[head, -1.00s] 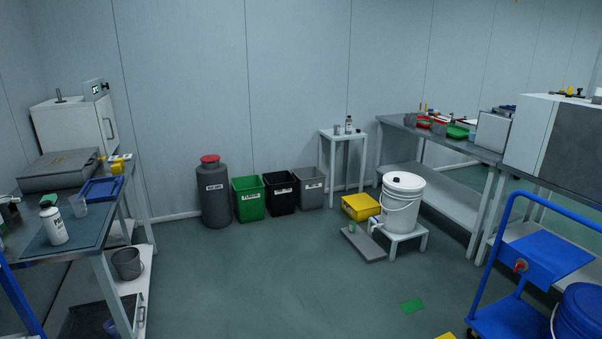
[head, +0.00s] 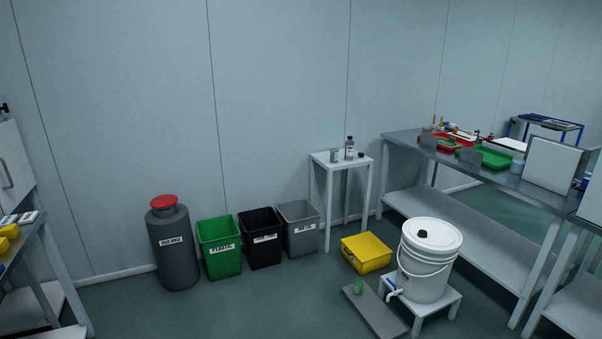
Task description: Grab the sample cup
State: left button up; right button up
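A small grey cup-like container (head: 334,155) stands on a tall white side table (head: 341,161), left of a bottle with a dark cap (head: 349,149). I cannot tell for sure which of the two is the sample cup. Neither of my grippers is in view.
The bucket sits on a low white stool (head: 449,301). A yellow box (head: 366,253), several bins such as the green one (head: 219,247), and a grey drum (head: 172,244) line the wall. A steel bench (head: 400,139) stands right. The front middle floor is clear.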

aim_at(357, 283)
jog(key=i, duration=2.15)
